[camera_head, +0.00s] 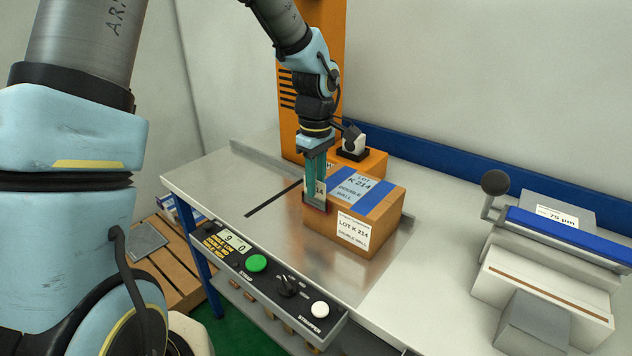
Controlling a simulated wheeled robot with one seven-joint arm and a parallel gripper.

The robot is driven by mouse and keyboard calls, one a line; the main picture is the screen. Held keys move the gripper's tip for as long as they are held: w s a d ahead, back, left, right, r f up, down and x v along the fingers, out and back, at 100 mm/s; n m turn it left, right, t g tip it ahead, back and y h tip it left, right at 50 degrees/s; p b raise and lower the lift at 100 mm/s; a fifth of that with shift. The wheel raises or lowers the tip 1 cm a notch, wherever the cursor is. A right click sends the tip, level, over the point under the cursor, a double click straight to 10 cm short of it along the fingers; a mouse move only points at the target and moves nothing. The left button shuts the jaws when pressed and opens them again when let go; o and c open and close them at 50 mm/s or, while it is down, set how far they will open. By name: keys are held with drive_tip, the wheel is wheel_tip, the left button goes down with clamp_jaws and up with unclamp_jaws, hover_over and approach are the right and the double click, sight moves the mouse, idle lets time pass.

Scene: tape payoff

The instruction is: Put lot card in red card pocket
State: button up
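My gripper (315,192) points straight down at the near left end of a cardboard box (384,212). Its teal fingers are in front of a small white card with "14" on it, seemingly the lot card (321,187), which stands upright and is mostly hidden. A dark red edge, seemingly the red card pocket (328,206), shows around the fingertips against the box's end. The card's lower part looks to be at or inside that pocket, but I cannot tell how deep. I cannot tell whether the fingers are pressed on the card.
The box has blue tape and "LOT K 214" labels. It stands on a metal bench (262,226) with a control panel (265,275) along the front edge. An orange machine (365,162) stands close behind the box. A grey device with a blue bar (568,236) is at right.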

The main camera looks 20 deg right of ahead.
drive_tip(key=shift+o, duration=0.2)
wheel_tip(320, 180, up, 12)
drive_tip(key=b, duration=0.2)
drive_tip(key=s+a+f+m, duration=0.2)
drive_tip(key=a+f, duration=0.3)
drive_tip(key=a, duration=1)
drive_tip(key=s+a+f+m+t, duration=0.1)
drive_tip(key=a+f+m, duration=0.4)
drive_tip(key=a, duration=1)
drive_tip(key=shift+s+t, duration=0.3)
drive_tip(key=shift+s, duration=0.2)
drive_tip(key=shift+a, duration=0.1)
